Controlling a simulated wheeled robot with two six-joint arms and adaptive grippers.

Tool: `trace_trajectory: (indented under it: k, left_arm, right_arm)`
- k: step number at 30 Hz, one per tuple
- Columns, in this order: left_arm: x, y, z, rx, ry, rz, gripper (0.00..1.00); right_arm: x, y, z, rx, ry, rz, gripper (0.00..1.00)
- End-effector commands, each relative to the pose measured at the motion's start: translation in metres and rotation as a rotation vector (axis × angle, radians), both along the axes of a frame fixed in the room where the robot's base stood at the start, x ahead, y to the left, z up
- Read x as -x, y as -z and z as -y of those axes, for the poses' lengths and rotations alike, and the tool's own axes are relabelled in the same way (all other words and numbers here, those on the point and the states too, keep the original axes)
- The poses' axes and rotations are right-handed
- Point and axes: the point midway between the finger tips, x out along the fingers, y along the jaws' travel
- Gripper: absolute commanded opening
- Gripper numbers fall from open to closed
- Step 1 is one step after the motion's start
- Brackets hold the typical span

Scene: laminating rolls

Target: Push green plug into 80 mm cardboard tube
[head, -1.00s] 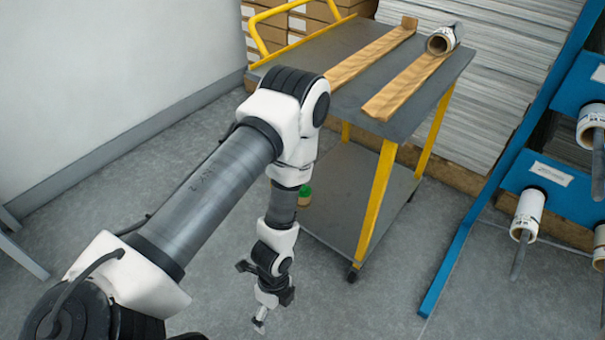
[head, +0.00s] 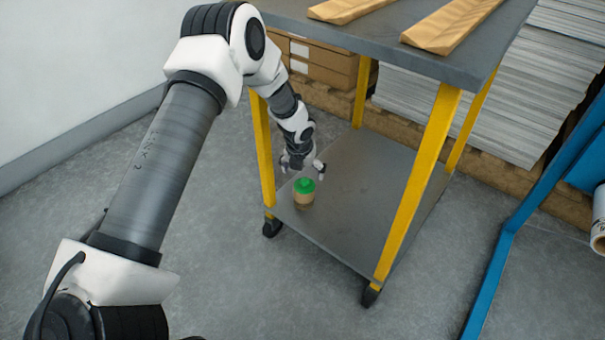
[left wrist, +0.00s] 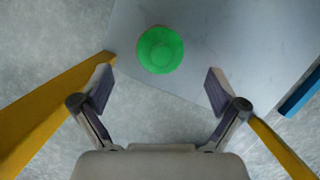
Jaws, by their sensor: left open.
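The green plug (head: 304,186) shows as a bright green cap on top of a short tan cylinder (head: 303,199), standing on the cart's lower shelf (head: 350,215) near its front left corner. In the left wrist view the plug (left wrist: 160,49) is a round green disc, just beyond the fingertips and centred between them. My left gripper (head: 302,169) is open and empty, reaching down between the yellow posts just behind and above the plug, apart from it. Its two fingers (left wrist: 160,87) are spread wide in the left wrist view. My right gripper is out of view.
Yellow posts (head: 420,185) stand around the shelf. A blue rack (head: 530,200) with a white roll (head: 599,238) is at right. The lower shelf's middle is clear.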

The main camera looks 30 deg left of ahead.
Motion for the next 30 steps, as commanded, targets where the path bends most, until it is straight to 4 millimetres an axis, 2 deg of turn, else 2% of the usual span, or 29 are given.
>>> trace_trajectory:
  k: [1,6,10,17,20,21,25,26,30]
  left_arm:
    - [-0.002,0.018,-0.001,-0.001,0.000,-0.001,0.96]
    - [-0.010,0.044,-0.003,-0.001,0.000,0.000,0.96]
    - [-0.013,0.052,-0.004,0.000,0.000,-0.001,0.96]
    - [-0.013,0.051,-0.004,0.000,0.000,-0.001,0.96]
    - [-0.013,0.051,-0.004,0.000,0.000,-0.001,0.65]
    - [-0.013,0.051,-0.004,0.000,0.000,-0.001,0.50]
    - [-0.012,0.052,-0.004,0.001,0.000,-0.002,0.06]
    - [-0.012,0.052,-0.004,0.001,0.000,-0.002,0.00]
    - [-0.011,0.053,-0.004,0.001,-0.001,-0.005,0.00]
  right_arm:
    - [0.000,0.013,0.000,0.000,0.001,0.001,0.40]
    - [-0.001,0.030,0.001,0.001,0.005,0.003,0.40]
    - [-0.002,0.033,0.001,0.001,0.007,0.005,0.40]
    - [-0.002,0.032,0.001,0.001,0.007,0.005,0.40]
    - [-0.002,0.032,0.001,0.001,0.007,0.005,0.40]
    - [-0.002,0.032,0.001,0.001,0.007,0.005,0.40]
    - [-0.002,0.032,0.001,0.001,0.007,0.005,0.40]
    - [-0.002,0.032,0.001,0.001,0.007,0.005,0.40]
    - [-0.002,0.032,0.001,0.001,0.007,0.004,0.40]
